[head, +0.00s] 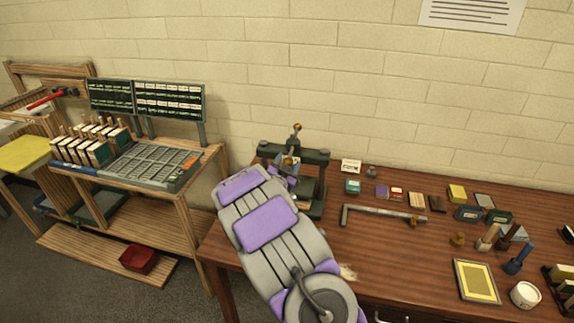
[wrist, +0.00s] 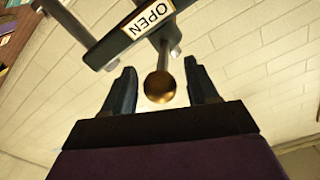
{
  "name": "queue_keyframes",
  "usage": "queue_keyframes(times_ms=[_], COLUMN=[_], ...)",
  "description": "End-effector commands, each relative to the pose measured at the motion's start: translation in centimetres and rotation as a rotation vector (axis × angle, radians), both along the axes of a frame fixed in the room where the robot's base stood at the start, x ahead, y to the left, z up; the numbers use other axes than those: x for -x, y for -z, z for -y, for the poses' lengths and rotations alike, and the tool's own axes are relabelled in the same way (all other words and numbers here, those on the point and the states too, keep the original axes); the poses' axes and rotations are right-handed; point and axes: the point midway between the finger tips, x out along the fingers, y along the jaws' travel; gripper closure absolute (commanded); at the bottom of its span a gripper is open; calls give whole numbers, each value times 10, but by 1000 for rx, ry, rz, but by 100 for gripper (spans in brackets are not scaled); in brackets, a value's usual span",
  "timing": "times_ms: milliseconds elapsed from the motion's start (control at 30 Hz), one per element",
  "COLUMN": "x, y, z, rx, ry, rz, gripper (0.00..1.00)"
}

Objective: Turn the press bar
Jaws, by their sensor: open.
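The press (head: 314,180) stands on the wooden table behind my arm, a dark frame with a bar and a brass ball on top (head: 297,127). In the wrist view a brass ball (wrist: 160,87) on a dark rod sits between the open fingers of my gripper (wrist: 162,88), with a gap on each side. The dark press frame (wrist: 130,35) above it carries an "OPEN" label (wrist: 147,18). My purple and grey arm covers the front left of the press in the head view. There my gripper (head: 288,165) is partly hidden against the press.
The wooden table (head: 390,265) holds an L-shaped metal bar (head: 385,212), small boxes, stamps, a yellow framed panel (head: 476,281) and a white jar (head: 525,294). A wooden type stand (head: 185,190) is at left, with a red bin (head: 138,259) on its low shelf. A brick wall stands behind.

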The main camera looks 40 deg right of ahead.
Motion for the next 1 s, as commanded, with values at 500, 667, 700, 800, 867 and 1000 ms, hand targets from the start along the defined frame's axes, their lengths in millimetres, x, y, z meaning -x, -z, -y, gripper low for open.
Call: queue_keyframes(times_ms=[500,667,700,800,867,1000], x=[0,0,0,0,0,0], y=[0,1,1,1,1,1], z=[1,1,1,1,1,1], rx=[0,0,0,0,0,0], ry=[1,1,1,1,1,1], rz=[0,0,0,0,0,0], gripper=[66,82,86,95,100,100])
